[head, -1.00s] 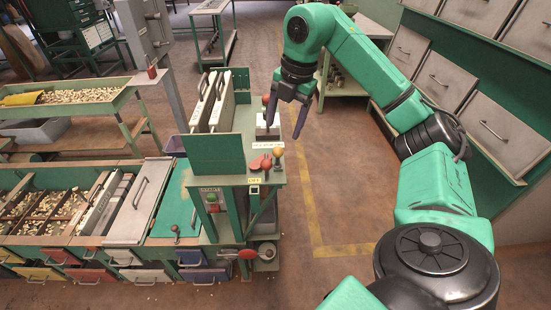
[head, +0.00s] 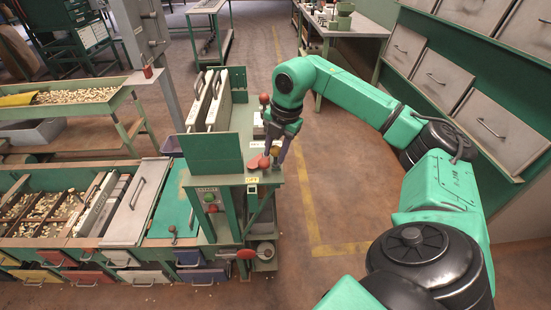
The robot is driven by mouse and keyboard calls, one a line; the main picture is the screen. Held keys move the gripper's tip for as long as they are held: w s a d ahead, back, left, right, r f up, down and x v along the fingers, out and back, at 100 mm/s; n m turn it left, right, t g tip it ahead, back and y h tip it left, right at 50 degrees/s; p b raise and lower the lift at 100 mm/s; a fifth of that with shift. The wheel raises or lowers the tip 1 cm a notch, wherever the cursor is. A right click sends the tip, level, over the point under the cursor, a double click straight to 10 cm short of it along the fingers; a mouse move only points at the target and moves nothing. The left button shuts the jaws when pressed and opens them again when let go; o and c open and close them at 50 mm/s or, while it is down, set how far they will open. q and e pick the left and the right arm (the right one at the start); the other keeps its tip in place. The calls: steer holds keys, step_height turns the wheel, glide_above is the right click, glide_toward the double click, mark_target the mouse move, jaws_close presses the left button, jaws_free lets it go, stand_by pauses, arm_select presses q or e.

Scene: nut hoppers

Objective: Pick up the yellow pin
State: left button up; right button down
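The yellow pin (head: 275,150) has a dull yellow round head and stands at the front right of the green work stand (head: 232,181). My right gripper (head: 276,152) is pointed down at it, with one finger on each side of the pin's head. The fingers partly hide the pin. The gap between them looks narrow, and I cannot tell whether they touch it. My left gripper is out of view.
Red paddle-shaped pieces (head: 258,162) lie just left of the pin. A green upright plate (head: 210,153) and grey panels (head: 206,103) stand further left. A grey-fronted drawer rack (head: 482,90) is at the right. The floor between is clear.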

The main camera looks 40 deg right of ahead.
step_height(320, 180, up, 20)
steer(key=p, duration=0.6)
steer(key=shift+w, duration=0.1)
stand_by(0.4)
